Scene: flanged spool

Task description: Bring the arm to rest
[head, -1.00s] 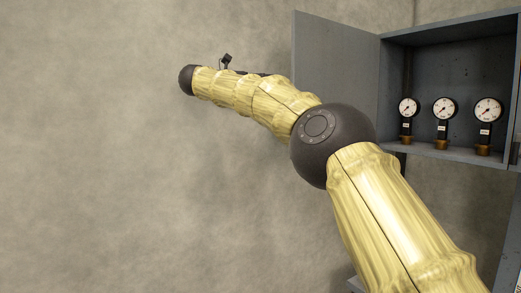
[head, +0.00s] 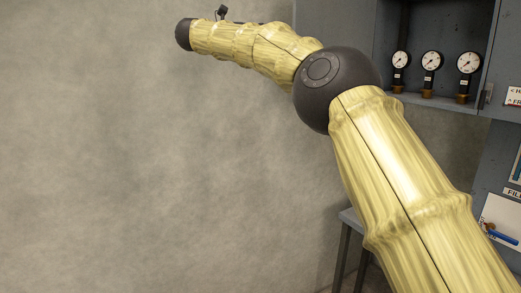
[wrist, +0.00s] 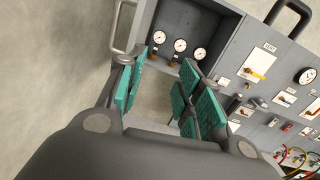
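My gripper (wrist: 160,98) shows in the wrist view with its green-padded fingers well apart and nothing between them. Behind the gap are a grey cabinet and the bare wall. In the head view my arm (head: 400,180) stretches up and to the left across the picture, in front of the wall. Its far end (head: 184,34) is at the upper left, and the gripper itself does not show there. No spool shows in either view.
An open grey cabinet (head: 430,110) on the right holds three dial gauges (head: 431,62). Right of it is a panel with labels and a blue-handled tool (head: 500,235). A grey table (head: 350,217) stands below, partly behind my arm. The left wall area is clear.

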